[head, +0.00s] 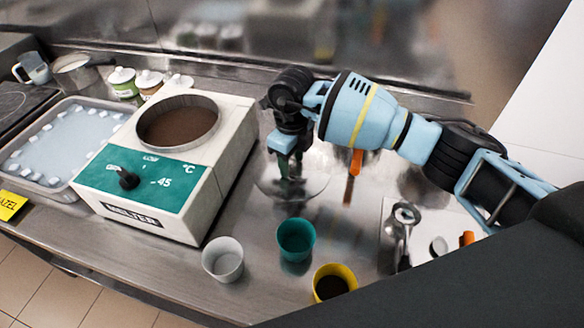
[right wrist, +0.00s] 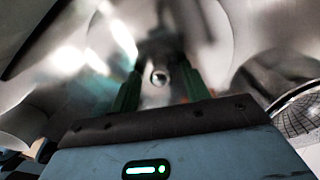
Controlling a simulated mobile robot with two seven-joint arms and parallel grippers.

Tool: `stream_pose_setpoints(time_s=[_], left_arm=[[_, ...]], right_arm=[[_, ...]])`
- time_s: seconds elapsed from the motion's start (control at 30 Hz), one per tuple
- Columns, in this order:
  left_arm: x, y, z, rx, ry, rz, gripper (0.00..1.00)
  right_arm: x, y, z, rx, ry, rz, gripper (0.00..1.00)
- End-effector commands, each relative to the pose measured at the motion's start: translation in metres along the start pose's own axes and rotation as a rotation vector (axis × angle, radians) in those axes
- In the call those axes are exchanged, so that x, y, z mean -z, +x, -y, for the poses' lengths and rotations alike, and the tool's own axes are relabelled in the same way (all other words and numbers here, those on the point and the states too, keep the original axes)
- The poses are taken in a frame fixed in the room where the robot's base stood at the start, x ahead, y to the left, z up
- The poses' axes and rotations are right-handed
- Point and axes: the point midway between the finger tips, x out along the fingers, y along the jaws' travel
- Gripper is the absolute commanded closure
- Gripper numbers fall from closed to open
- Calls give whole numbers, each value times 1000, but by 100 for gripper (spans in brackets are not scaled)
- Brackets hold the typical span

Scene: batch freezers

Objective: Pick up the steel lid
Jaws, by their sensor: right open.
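The steel lid (head: 314,187) is a shiny round disc lying flat on the steel counter, right of the batch freezer. My right gripper (head: 289,172) points down over the lid's middle and hides part of it. In the right wrist view, the two green fingers of my right gripper (right wrist: 160,72) stand apart, with the lid's small round knob (right wrist: 160,78) showing between them. The fingers do not visibly press on the knob. My left gripper is not in view.
A white cup (head: 222,260), a teal cup (head: 296,240) and a yellow cup (head: 333,283) stand in front. An orange-handled spatula (head: 356,162) and a metal scoop (head: 402,225) lie right.

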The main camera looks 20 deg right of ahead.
Motion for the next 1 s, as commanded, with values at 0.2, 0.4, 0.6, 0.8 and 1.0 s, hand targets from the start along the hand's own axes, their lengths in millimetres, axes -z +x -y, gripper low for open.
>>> stream_pose_setpoints(time_s=[0.2,0.4,0.6,0.8,1.0], left_arm=[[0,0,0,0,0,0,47],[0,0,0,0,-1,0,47],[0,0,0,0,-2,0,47],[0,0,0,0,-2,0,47],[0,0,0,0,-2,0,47]], right_arm=[[0,0,0,0,0,0,67],[0,0,0,0,0,0,93],[0,-1,0,0,0,0,100],[0,-7,0,0,0,2,100],[-1,-39,1,2,-1,3,100]])
